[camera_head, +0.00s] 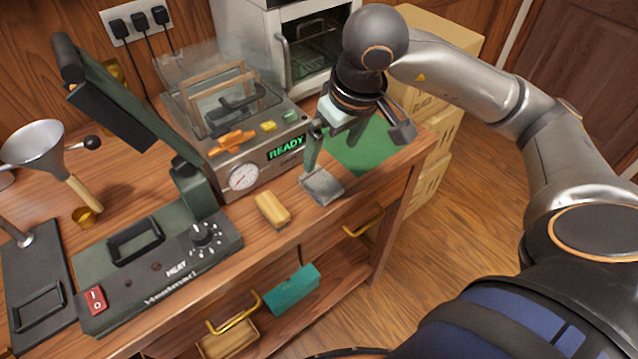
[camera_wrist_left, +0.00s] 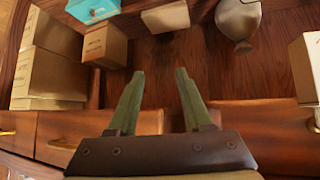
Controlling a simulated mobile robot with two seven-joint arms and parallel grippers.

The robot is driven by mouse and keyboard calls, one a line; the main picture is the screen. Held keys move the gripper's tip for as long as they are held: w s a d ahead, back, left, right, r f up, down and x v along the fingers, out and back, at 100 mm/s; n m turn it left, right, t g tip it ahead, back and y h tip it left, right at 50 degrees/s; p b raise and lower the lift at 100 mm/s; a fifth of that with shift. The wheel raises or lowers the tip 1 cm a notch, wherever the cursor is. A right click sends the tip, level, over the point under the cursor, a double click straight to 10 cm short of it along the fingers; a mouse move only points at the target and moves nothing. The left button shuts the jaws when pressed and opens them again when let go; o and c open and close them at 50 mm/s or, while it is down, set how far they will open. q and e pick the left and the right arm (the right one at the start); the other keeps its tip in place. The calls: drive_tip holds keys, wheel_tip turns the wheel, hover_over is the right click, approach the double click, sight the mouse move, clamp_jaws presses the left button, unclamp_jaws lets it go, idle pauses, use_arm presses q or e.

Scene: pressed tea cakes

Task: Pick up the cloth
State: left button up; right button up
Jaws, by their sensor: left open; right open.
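The cloth is a small grey folded pad (camera_head: 324,187) near the front edge of the wooden bench, in the head view. My right gripper (camera_head: 314,165) points down just over the cloth's back edge. Its fingers are open and nearly overlap from this angle, and I cannot tell whether they touch the cloth. My left gripper is outside the head view. In the left wrist view my left gripper (camera_wrist_left: 156,75) is open with nothing between its fingers. I cannot make out the cloth in that view.
A wooden block (camera_head: 272,210) lies left of the cloth. The READY machine (camera_head: 240,150) stands behind it, and a green mat (camera_head: 372,150) lies to the right. The heat-seal device (camera_head: 160,255) fills the left front. A teal box (camera_head: 292,290) sits lower down.

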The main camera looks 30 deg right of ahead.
hover_over(320, 180)
drive_tip(key=s, duration=0.2)
wheel_tip(320, 180, down, 6)
drive_tip(key=shift+r, duration=0.1)
drive_tip(key=x, duration=0.5)
drive_tip(key=shift+p, duration=0.35)
drive_tip(key=c, duration=1.4)
drive_tip(key=shift+o, duration=0.2)
